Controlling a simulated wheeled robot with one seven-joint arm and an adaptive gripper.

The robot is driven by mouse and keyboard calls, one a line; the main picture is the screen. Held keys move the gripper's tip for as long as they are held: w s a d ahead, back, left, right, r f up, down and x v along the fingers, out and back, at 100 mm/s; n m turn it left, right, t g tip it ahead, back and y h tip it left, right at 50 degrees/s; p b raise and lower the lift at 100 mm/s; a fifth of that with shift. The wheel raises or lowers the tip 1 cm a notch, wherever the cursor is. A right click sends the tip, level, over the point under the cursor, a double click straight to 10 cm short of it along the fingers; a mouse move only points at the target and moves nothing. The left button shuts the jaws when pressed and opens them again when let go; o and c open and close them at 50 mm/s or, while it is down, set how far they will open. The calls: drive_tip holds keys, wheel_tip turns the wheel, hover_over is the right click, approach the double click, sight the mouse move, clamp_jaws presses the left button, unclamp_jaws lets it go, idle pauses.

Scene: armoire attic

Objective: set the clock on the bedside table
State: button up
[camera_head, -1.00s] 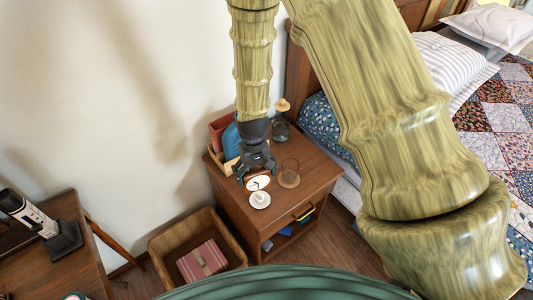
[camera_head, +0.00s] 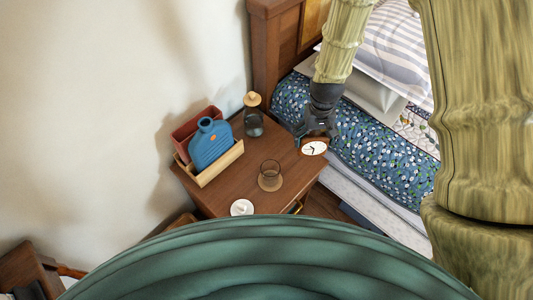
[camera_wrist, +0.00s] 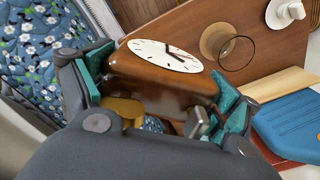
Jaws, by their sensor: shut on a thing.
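My gripper (camera_head: 318,128) is shut on the clock (camera_head: 314,147), a brown wooden block with a white oval face and dark hands. In the wrist view the clock (camera_wrist: 160,78) sits between the two teal-padded fingers (camera_wrist: 165,98), face showing. The clock is at the right edge of the bedside table (camera_head: 228,192), on the bed side. Part of it seems to overhang that edge; whether it touches the top I cannot tell.
On the table stand a glass on a coaster (camera_head: 270,183), a white candle holder (camera_head: 242,207), a dark jar with a wooden knob (camera_head: 253,122), and a wooden tray (camera_head: 215,168) with a blue vase (camera_head: 211,145). The bed (camera_head: 375,150) is close on the right.

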sight(315, 149)
drive_tip(key=s+f+n+b, duration=0.1)
drive_tip(key=b, duration=0.1)
drive_tip(key=s+f+n+b, duration=0.1)
drive_tip(key=f, duration=0.1)
drive_tip(key=shift+s+d+b, duration=0.15)
drive_tip(key=shift+b, duration=0.2)
drive_tip(key=s+a+f+n+b, duration=0.2)
drive_tip(key=s+f+n+b, duration=0.3)
drive_tip(key=s+n+b, duration=0.3)
drive_tip(key=shift+m, duration=0.6)
drive_tip(key=shift+w+a+f+p, duration=0.25)
drive_tip(key=shift+w+f, duration=0.6)
drive_tip(key=shift+w, duration=1.7)
drive_tip(key=shift+w+a+f+p, duration=0.3)
drive_tip(key=shift+w+f, duration=0.6)
drive_tip(key=shift+w, duration=1.65)
drive_tip(key=shift+w+a+f+p, duration=0.1)
drive_tip(key=shift+w+a+f, duration=0.5)
drive_tip(key=shift+w, duration=1.95)
drive_tip(key=shift+d+f, duration=0.25)
drive_tip(key=shift+f, duration=0.15)
drive_tip(key=o, duration=1.2)
drive_tip(key=shift+o, duration=0.2)
drive_tip(key=shift+r, duration=0.15)
